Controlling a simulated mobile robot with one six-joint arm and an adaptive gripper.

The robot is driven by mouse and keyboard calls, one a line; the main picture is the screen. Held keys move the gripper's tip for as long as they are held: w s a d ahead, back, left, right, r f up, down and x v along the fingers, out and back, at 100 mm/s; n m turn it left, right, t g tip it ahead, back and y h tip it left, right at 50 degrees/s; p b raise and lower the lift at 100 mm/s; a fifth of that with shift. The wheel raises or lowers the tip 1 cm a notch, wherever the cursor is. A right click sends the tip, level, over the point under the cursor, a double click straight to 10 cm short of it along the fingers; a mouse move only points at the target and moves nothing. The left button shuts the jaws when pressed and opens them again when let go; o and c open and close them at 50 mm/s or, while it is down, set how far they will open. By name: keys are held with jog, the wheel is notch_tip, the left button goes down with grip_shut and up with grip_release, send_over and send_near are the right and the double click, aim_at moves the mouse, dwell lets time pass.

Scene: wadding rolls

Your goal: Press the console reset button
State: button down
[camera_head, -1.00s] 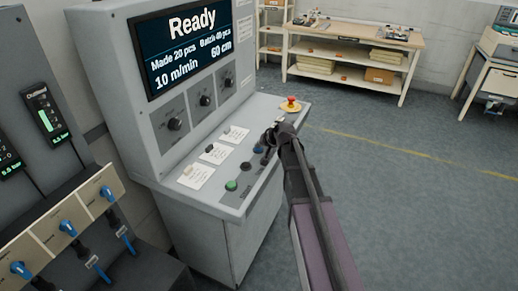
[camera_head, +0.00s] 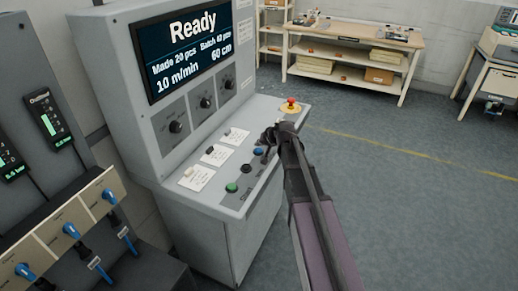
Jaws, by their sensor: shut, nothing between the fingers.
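The grey console (camera_head: 185,140) stands at centre left, its screen (camera_head: 195,45) reading "Ready". On its sloped panel are a green button (camera_head: 232,187), a black button (camera_head: 246,169) and a blue button (camera_head: 258,152) in a row. Their small labels are too small to read, so I cannot tell which one is marked reset. My gripper (camera_head: 266,138) is shut and empty over the panel's right part, close to the blue button. I cannot tell whether it touches it. The arm hides part of the panel's right edge.
A red mushroom button (camera_head: 291,104) sits on a yellow base just beyond my gripper. Three dark knobs (camera_head: 176,127) are on the console's upright face. A workbench (camera_head: 355,40) stands behind; the floor at right is clear.

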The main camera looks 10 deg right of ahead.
aim_at(259, 150)
dwell(0.3)
jog(key=shift+r+p, duration=2.55)
jog(key=shift+s, duration=0.1)
jog(key=s+f+g, duration=0.1)
jog(key=s, duration=0.4)
jog(key=s+a+f+n+g+h, duration=0.1)
jog(key=s+f+g, duration=0.1)
jog(key=s, duration=0.3)
jog(key=s+f+n+g, duration=0.1)
jog(key=s, duration=0.4)
jog(key=shift+s+a+f+h, duration=0.1)
jog(key=shift+a+f+h, duration=0.05)
jog(key=shift+a+h, duration=0.25)
jog(key=s+d+f+n+g+h, duration=0.1)
jog(key=s+g, duration=0.3)
jog(key=s, duration=0.9)
jog(key=shift+s+d+f+h, duration=0.2)
jog(key=shift+d+h, duration=0.3)
jog(key=shift+h, duration=0.4)
